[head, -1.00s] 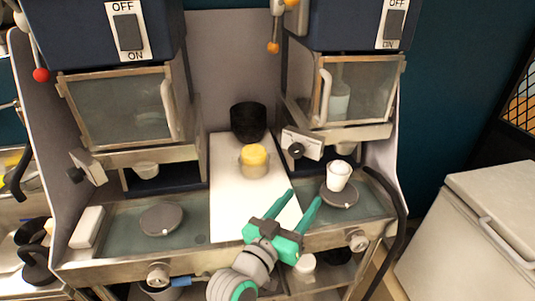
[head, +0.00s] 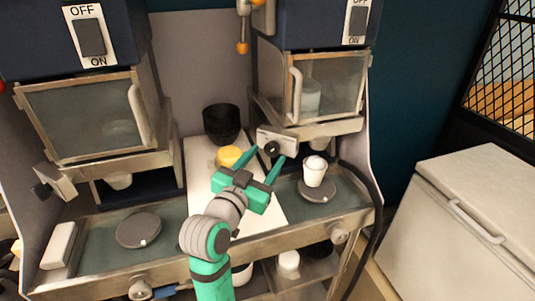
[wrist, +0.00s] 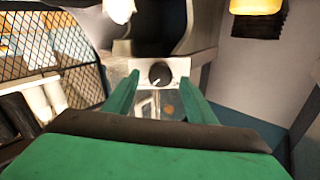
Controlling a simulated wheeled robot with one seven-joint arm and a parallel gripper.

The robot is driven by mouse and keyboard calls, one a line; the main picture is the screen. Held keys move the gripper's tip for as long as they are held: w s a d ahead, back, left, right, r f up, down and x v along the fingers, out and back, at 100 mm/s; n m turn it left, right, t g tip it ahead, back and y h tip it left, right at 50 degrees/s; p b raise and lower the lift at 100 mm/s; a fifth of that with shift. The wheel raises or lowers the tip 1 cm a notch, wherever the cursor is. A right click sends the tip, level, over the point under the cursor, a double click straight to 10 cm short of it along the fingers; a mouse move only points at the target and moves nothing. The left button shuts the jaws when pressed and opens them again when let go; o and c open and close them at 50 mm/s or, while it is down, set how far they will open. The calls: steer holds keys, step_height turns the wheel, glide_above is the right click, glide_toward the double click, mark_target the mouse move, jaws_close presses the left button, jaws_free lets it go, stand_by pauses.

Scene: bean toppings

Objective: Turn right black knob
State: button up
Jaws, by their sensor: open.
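The right black knob (head: 271,148) sits on a pale metal plate (head: 286,141) below the right machine's glass-doored compartment. In the wrist view the knob (wrist: 160,73) is round and dark with a light pointer mark, and lies between my finger tips in the picture. My gripper (head: 267,154) has green fingers and is open and empty, pointing at the knob. In the wrist view my gripper (wrist: 160,80) has one finger to each side of the knob. The fingers look short of closing on it; I cannot tell the exact gap.
A white cup with white contents (head: 314,172) stands on the right round scale (head: 317,194). Black stacked bowls (head: 221,123) and a yellow-topped container (head: 229,156) stand on the white board (head: 200,150). A left scale (head: 138,230) is empty. A white chest (head: 480,215) stands right.

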mark_target(272, 149)
steer(key=shift+x, duration=1.3)
steer(key=shift+c, duration=0.2)
steer(key=c, duration=1)
